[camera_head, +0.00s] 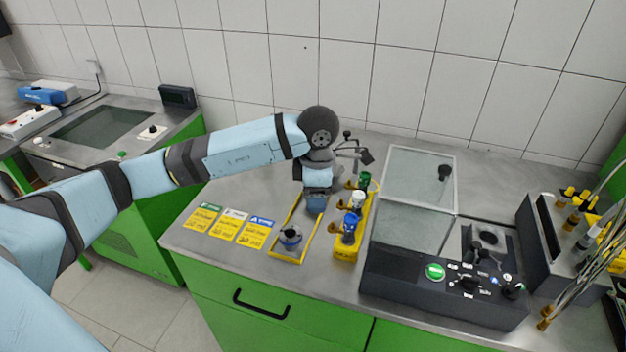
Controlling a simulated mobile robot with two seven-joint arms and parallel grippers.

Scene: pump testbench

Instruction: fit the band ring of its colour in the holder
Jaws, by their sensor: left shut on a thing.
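My left arm reaches in from the left, and its wrist bends down over the back end of a yellow-framed tray (304,240). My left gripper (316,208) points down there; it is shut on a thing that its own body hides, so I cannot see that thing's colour. A yellow rack (346,253) to the right holds a green part (364,180), a white part (357,201) and a blue part (349,227) in a row. My right gripper is not in view.
Green, white and blue-headed yellow cards (229,224) lie left of the tray. A dark test unit with a clear lid (413,200) stands close right of the rack. A fixture with rods (580,225) is at far right. The bench is clear behind the cards.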

